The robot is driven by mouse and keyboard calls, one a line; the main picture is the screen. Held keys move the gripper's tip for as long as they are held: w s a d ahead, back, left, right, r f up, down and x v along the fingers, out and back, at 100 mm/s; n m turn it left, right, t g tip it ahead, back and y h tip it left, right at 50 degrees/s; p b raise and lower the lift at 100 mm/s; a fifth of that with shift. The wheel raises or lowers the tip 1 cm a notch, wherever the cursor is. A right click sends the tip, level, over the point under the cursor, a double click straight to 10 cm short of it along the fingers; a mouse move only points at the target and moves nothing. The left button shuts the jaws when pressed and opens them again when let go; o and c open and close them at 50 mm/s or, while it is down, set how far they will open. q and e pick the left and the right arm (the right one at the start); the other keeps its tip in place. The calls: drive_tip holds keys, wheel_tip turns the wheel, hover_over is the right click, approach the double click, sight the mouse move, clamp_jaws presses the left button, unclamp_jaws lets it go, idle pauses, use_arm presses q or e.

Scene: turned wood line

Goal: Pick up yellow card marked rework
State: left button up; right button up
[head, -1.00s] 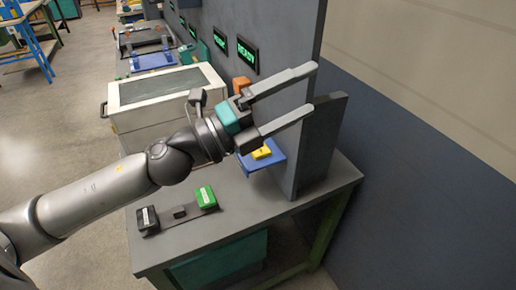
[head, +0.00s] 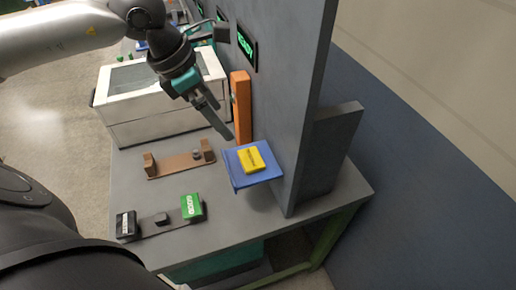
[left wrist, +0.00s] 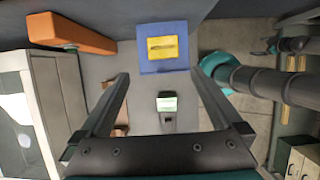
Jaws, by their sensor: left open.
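The yellow card (head: 251,159) with dark print lies on a small blue shelf (head: 236,181) fixed to the grey upright panel. The card also shows in the left wrist view (left wrist: 163,48), flat on the blue shelf (left wrist: 148,68), beyond the fingertips. My left gripper (head: 229,134) is open and empty, pointing down toward the shelf, just behind and to the left of the card in the head view. In the left wrist view its two fingers (left wrist: 160,82) stand wide apart, with the card ahead between their lines. The print is too small to read. My right gripper is not seen.
An orange block (head: 241,108) stands upright against the panel (head: 292,90), close to the gripper and shelf. A brown fixture (head: 178,165) and a green-and-black block set (head: 162,218) sit on the grey bench (head: 236,222). A white box (head: 160,100) stands behind.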

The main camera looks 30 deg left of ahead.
use_arm(q)
wheel_tip(320, 180, down, 4)
drive_tip(key=d, duration=0.1)
hover_over(250, 158)
drive_tip(key=s+a, duration=0.2)
wheel_tip(250, 158, down, 4)
drive_tip(key=shift+f+p, duration=0.2)
drive_tip(key=shift+p, duration=0.25)
drive_tip(key=shift+p+x, duration=0.55)
drive_tip(key=shift+x, duration=2.1)
drive_tip(key=shift+s+d, duration=0.1)
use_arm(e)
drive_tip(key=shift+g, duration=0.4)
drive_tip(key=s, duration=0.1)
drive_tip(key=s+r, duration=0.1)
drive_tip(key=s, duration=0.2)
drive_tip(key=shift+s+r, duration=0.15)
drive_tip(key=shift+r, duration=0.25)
use_arm(q)
drive_tip(key=c, duration=1.1)
